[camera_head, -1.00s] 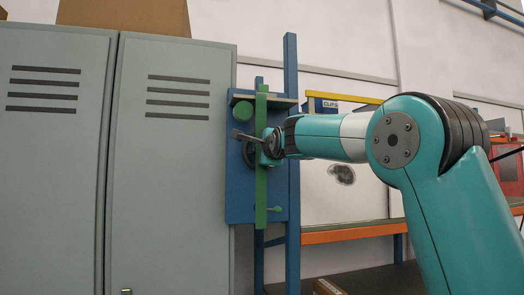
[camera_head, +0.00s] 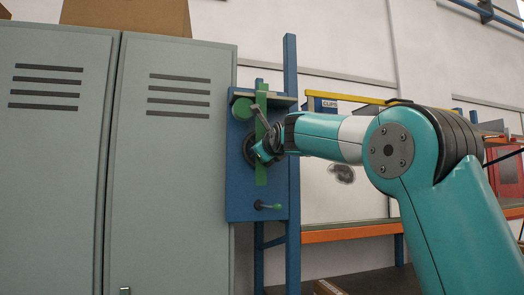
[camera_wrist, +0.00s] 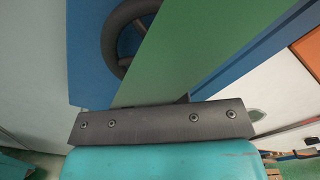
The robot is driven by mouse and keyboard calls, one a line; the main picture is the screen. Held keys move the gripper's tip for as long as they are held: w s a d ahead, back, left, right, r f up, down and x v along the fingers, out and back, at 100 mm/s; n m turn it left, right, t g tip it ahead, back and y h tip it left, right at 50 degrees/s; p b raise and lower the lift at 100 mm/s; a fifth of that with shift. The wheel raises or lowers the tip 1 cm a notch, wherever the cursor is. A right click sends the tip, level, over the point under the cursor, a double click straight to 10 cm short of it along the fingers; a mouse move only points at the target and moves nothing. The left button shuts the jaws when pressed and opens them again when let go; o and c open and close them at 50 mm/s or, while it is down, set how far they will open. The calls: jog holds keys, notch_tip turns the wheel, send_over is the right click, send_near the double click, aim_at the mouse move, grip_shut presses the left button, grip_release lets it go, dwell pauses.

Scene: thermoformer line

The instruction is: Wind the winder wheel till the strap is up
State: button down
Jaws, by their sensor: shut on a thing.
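The winder wheel (camera_head: 249,150) is a dark spoked ring on the blue panel (camera_head: 239,205), partly hidden behind the strap and my gripper. In the wrist view part of the wheel's rim and spokes (camera_wrist: 112,42) shows left of the strap. The strap also fills the middle of the wrist view (camera_wrist: 185,50).
A green round part (camera_head: 243,108) sits at the panel's top left, under a ledge. Grey lockers (camera_head: 170,190) stand close on the left. A blue post (camera_head: 292,200) and an orange-edged shelf (camera_head: 345,232) are on the right.

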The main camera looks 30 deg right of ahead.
jog(key=shift+m, duration=0.3)
jog(key=m+b, duration=0.1)
jog(key=m, duration=0.3)
jog(key=shift+m, duration=0.4)
jog(key=c, duration=1)
grip_release()
jog(key=shift+c, duration=0.2)
jog(key=b+v, duration=0.6)
jog(key=v, duration=1.1)
jog(key=shift+s+b, duration=0.25)
jog(key=shift+b, duration=0.05)
jog(key=shift+r, duration=0.15)
jog(key=shift+c, duration=0.5)
